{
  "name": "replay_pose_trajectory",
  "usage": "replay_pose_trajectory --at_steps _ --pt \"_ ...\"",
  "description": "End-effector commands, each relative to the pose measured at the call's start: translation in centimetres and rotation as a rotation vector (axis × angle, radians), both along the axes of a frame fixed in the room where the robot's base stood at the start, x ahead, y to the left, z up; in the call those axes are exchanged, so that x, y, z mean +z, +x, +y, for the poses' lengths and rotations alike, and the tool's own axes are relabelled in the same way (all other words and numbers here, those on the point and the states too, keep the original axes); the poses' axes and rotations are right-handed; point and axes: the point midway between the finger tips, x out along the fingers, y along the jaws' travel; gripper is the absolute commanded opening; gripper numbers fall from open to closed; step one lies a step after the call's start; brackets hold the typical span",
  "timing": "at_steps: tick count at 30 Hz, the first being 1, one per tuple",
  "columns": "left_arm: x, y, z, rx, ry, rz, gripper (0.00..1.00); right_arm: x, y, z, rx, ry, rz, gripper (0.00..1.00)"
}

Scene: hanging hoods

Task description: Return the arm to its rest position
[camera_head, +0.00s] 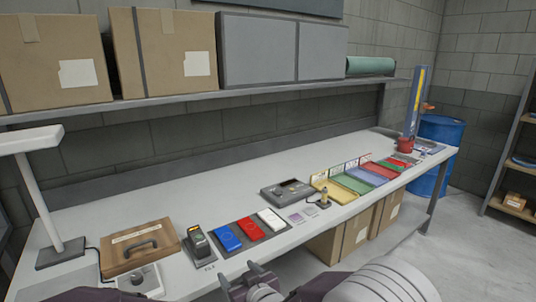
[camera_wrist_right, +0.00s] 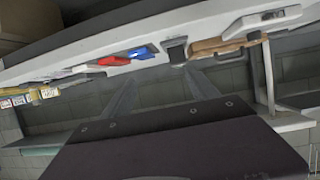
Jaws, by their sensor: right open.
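My right gripper (camera_head: 241,276) is at the bottom middle of the head view, in front of the bench's near edge. Its jaws are apart with nothing between them. The grey fingers also show in the right wrist view (camera_wrist_right: 160,92), where that picture is upside down. My right arm (camera_head: 370,288) comes in from the bottom right. My left gripper is not in view. A dark part of my own body shows at the bottom left.
The workbench (camera_head: 150,205) carries a brown case (camera_head: 138,248), a lamp (camera_head: 40,200), a handheld device (camera_head: 199,246), blue (camera_head: 226,237), red (camera_head: 250,229) and white (camera_head: 271,220) items, and coloured bins (camera_head: 350,184). Boxes (camera_head: 340,238) stand beneath. The floor at right (camera_head: 480,265) is clear.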

Motion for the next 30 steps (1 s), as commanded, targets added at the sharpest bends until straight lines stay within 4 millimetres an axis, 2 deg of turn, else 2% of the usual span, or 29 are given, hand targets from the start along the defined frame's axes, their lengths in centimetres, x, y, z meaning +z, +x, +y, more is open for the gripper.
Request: replay_pose_trajectory --at_steps 1,5,8,11,14,15,17,18,20,21,24,27,30 --pt "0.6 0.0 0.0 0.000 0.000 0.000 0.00 1.0 0.6 -0.9 -0.022 0.004 -0.007 0.69" --pt "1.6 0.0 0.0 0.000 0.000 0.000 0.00 3.2 1.9 -3.6 -0.082 0.017 -0.026 0.69" --pt "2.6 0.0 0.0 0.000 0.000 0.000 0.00 5.3 3.0 -6.4 -0.142 0.024 -0.039 0.69" --pt "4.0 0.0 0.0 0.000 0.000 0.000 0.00 7.1 3.6 -10.4 -0.219 0.014 -0.017 0.69" --pt "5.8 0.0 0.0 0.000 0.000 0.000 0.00 7.8 3.2 -15.6 -0.317 -0.016 0.069 0.69" --pt "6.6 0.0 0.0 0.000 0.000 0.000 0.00 7.7 2.4 -18.0 -0.362 -0.032 0.130 0.69" --pt "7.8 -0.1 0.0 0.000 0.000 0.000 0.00 7.0 0.2 -21.5 -0.428 -0.064 0.256 0.69" --pt "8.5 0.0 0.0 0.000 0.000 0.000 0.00 5.9 -2.0 -23.5 -0.468 -0.086 0.365 0.69" --pt "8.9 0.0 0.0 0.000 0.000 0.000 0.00 3.7 -6.1 -25.5 -0.505 -0.122 0.544 0.69" --pt "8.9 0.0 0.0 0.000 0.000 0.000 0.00 2.2 -8.9 -26.0 -0.513 -0.146 0.658 0.69" --pt "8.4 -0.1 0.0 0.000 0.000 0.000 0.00 -0.8 -14.5 -25.8 -0.493 -0.206 0.882 0.69" --pt "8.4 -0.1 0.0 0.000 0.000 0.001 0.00 -1.8 -18.0 -25.8 -0.483 -0.244 1.022 0.69" --pt "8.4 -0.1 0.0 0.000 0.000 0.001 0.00 -2.0 -19.4 -25.8 -0.479 -0.258 1.078 0.69"
